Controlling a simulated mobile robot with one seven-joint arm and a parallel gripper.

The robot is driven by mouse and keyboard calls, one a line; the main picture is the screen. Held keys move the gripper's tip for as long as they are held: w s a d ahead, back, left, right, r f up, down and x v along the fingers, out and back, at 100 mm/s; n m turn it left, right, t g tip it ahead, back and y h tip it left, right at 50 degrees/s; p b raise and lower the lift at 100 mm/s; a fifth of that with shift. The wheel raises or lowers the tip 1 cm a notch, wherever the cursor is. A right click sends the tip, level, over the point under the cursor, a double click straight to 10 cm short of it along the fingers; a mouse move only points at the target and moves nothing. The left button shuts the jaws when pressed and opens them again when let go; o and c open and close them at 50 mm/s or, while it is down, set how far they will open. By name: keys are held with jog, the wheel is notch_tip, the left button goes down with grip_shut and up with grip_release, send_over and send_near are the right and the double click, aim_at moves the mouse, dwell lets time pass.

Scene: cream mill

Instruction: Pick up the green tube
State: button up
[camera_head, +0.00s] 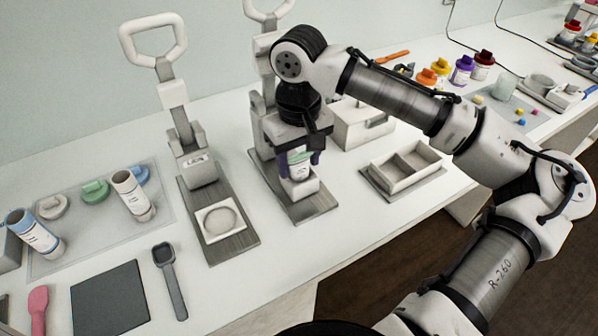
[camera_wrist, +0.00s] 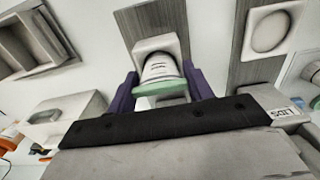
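The green tube (camera_head: 300,165) is a short white labelled tube with a green rim. It stands on the white square block of the second lever press, the one farther right in the head view. In the wrist view the tube (camera_wrist: 160,72) sits between the two purple fingers, its green end nearest the camera. My gripper (camera_head: 300,158) reaches down over it from above, one finger on each side. My gripper (camera_wrist: 161,80) has its fingers spread about the tube's width. Whether they touch it is not clear.
A second lever press (camera_head: 198,165) stands to the left with a round-recessed block. A divided tray (camera_head: 405,168) and a grey-white box (camera_head: 358,125) are to the right. A clear mat (camera_head: 75,245) at left holds several tubes and caps. A dark pad (camera_head: 108,298) lies in front.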

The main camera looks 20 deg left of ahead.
jog(key=c, duration=0.9)
jog(key=shift+r, duration=0.1)
notch_tip(320, 180, up, 20)
jog(key=shift+f, duration=0.1)
